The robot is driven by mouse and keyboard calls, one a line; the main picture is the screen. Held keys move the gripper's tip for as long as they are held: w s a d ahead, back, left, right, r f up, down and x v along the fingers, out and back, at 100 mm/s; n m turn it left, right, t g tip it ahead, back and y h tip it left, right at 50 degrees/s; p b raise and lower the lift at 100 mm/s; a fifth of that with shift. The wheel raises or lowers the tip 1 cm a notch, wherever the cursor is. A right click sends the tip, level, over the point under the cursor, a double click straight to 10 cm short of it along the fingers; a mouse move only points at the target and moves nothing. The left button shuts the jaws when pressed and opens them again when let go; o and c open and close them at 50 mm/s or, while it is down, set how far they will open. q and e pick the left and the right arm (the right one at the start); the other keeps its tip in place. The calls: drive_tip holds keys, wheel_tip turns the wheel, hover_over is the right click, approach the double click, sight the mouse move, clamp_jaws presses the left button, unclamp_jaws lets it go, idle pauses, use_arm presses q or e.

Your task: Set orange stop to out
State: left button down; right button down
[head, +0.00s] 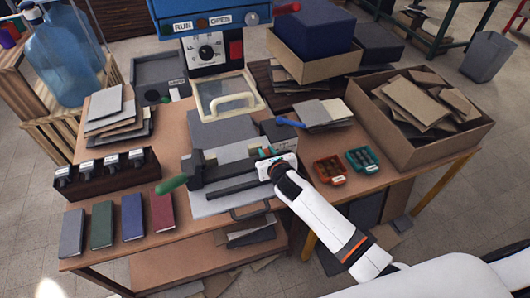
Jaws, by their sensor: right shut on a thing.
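The grey press (225,150) stands in the middle of the table, with stacked flat plates and a long dark bar at its front. My right gripper (276,163) reaches in from the lower right and is shut at the right end of this bar. The white gripper body hides what is between its fingers. Small teal patches show beside the fingers. I cannot make out the orange stop; it may be behind the gripper. My left gripper is not in view.
An orange tray (331,170) and a teal tray (362,160) sit right of the gripper. A cardboard box of brown sheets (420,140) is further right. A green-tipped lever (171,185) sticks out left. Several covers (132,216) lie front left.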

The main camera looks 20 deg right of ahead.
drive_tip(key=d, duration=0.2)
drive_tip(key=shift+d+r+p, duration=0.15)
drive_tip(key=shift+d+p, duration=0.2)
drive_tip(key=shift+p, duration=0.05)
drive_tip(key=shift+d, duration=0.2)
drive_tip(key=c, duration=1.7)
unclamp_jaws()
drive_tip(key=o, duration=0.5)
drive_tip(key=shift+d, duration=0.1)
drive_tip(key=shift+c, duration=0.2)
drive_tip(key=shift+s, duration=0.6)
drive_tip(key=v, duration=1)
drive_tip(key=shift+s+r+b, duration=0.3)
drive_tip(key=shift+b, duration=0.1)
